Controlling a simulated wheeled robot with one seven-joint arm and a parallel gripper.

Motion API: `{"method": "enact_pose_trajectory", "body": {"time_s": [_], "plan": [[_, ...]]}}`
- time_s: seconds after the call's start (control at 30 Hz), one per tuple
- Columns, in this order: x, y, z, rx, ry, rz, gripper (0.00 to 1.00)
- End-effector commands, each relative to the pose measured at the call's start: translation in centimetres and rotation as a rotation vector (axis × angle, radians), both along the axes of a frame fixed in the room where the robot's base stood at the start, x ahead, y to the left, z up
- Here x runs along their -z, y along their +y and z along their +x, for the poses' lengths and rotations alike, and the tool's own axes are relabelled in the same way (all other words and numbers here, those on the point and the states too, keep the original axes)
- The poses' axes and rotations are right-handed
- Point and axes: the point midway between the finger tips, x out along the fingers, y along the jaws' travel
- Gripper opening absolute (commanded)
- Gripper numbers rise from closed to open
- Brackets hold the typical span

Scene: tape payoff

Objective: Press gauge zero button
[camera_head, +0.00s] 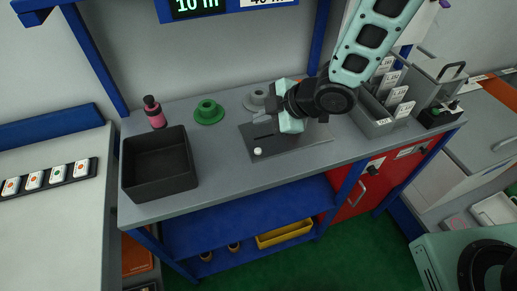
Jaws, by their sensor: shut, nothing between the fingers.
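A flat dark grey plate (293,147) lies on the grey bench, with a small round white button (258,151) near its front left corner. This appears to be the gauge's button; no label on it is readable. My gripper (257,117) is above the back left part of the plate, behind the white button and apart from it. Its fingers point left and are shut, with nothing held. My pale green and black wrist hides the middle and back right of the plate.
On the bench (225,169) are a black empty bin (160,162), a pink bottle (154,112), a green flanged spool (208,112) and a grey one (256,98) behind my gripper. A grey tray with white cards (377,126) stands right. A display (197,7) hangs above.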

Motion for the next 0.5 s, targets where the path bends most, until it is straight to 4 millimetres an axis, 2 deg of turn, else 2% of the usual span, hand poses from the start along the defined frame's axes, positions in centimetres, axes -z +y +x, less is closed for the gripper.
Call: {"method": "enact_pose_trajectory", "body": {"time_s": [0.27,0.5], "plan": [[2.0,0.0,0.0,0.001,0.001,-0.001,0.0],[5.2,0.0,-0.1,-0.001,0.001,0.0,0.0]]}}
